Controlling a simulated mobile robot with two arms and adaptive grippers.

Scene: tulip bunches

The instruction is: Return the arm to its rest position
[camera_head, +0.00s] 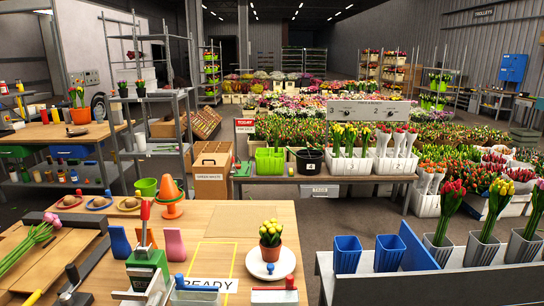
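Neither of my arms nor grippers shows clearly in the head view. The wooden bench (120,228) fills the lower left. A small pot of yellow tulips (271,240) stands on a white plate (270,264) beside a yellow-outlined area marked READY (213,262). Pink tulips (38,238) lie on the wooden tray at the left end of the bench. A green device with a red handle (146,264) stands near the front edge.
Blue and pink upright pieces (174,245) and an orange cone (169,197) stand on the bench. Blue bins (347,254) and grey bins with tulips (482,247) stand on a grey counter at the right. A table with white tulip crates (349,162) lies beyond.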

